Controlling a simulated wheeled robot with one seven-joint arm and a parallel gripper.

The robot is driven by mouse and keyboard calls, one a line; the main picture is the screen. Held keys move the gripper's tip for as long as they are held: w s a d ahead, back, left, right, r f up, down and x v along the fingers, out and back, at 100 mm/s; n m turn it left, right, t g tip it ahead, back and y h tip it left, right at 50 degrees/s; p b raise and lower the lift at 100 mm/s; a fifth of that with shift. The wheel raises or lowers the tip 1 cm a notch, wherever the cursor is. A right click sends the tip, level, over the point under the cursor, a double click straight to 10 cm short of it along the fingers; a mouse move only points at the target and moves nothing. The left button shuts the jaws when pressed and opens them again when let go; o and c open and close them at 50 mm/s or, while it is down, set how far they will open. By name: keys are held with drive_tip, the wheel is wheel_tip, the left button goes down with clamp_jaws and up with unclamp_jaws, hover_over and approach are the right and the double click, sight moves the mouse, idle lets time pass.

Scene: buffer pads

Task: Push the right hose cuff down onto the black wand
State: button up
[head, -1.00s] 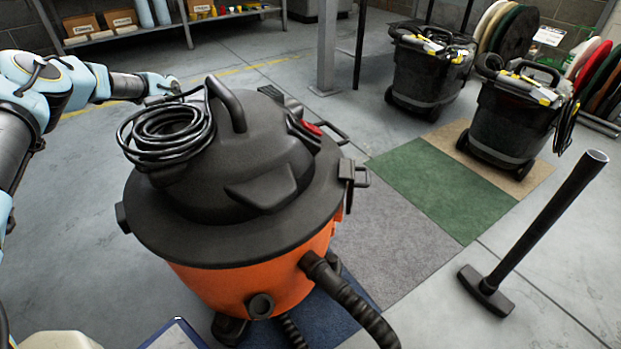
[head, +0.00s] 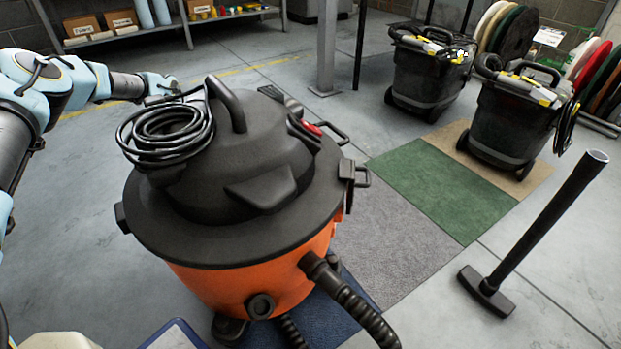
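The black wand (head: 545,228) stands tilted at the right, with its open pale-rimmed top end up and a flat floor head at its foot. No cuff is on its top end. A black ribbed hose (head: 352,300) leaves the front of the orange shop vacuum (head: 250,285) and runs out of the bottom edge, so its cuff is out of view. A second black hose piece (head: 292,332) shows below the vacuum. My arm reaches in from the left behind the vacuum's black lid (head: 240,235).
Two black wheeled bins (head: 512,122) stand at the back right beside racked round pads. A green mat (head: 440,190) and a grey mat lie on the floor between vacuum and wand. A metal post (head: 326,50) and a shelf (head: 120,38) stand behind.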

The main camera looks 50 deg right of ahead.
clamp_jaws()
drive_tip(key=shift+w+r, duration=0.1)
idle(0.4)
drive_tip(key=shift+w+d+r+b, duration=0.2)
drive_tip(key=shift+w+r+b, duration=0.2)
drive_tip(key=shift+w+r, duration=0.3)
drive_tip(key=shift+w+d+r+b, duration=0.2)
drive_tip(key=shift+w+r+b, duration=0.25)
drive_tip(key=shift+r, duration=0.3)
drive_tip(key=shift+w+d+r+b, duration=0.2)
drive_tip(key=shift+w+r+b, duration=0.15)
drive_tip(key=shift+w+r, duration=0.35)
drive_tip(key=shift+s, duration=0.1)
